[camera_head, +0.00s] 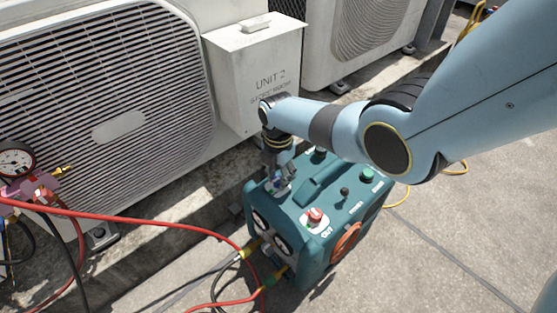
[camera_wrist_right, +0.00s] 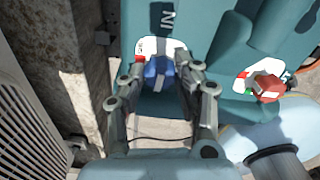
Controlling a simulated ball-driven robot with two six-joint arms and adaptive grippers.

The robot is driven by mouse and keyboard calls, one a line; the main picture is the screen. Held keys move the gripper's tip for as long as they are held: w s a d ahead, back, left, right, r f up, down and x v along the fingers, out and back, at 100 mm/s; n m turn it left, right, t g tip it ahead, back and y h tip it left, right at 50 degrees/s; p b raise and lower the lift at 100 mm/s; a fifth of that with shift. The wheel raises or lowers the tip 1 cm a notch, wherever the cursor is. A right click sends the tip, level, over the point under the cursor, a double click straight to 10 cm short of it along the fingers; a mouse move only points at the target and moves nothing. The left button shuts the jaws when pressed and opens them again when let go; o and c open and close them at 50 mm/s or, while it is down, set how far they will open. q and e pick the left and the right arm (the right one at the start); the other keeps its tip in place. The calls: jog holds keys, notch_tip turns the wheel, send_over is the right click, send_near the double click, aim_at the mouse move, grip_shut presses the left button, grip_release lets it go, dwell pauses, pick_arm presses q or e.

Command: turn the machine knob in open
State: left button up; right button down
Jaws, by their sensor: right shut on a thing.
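The teal machine (camera_head: 318,215) stands on the paving, with a carry handle and knobs on its top. My right gripper (camera_head: 279,186) reaches down onto its far left top corner. In the right wrist view, the right gripper (camera_wrist_right: 160,72) is shut on the blue IN knob (camera_wrist_right: 158,71), with one finger on each side. A white plate with a red mark shows behind the knob; which way the knob points is hard to tell. The red OUT knob (camera_head: 314,216) is apart from the gripper, and also shows in the right wrist view (camera_wrist_right: 267,86). My left gripper is not in view.
A large condenser (camera_head: 60,100) and a white UNIT 2 box (camera_head: 255,75) stand behind the machine. Red and black hoses (camera_head: 150,222) run to its front from a gauge (camera_head: 16,160) at left. Paving at right is mostly clear, with a yellow hose (camera_head: 455,168).

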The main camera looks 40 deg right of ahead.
aim_at(278, 178)
jog(key=c, duration=0.9)
grip_release()
jog(key=shift+c, duration=0.2)
notch_tip(278, 178, up, 12)
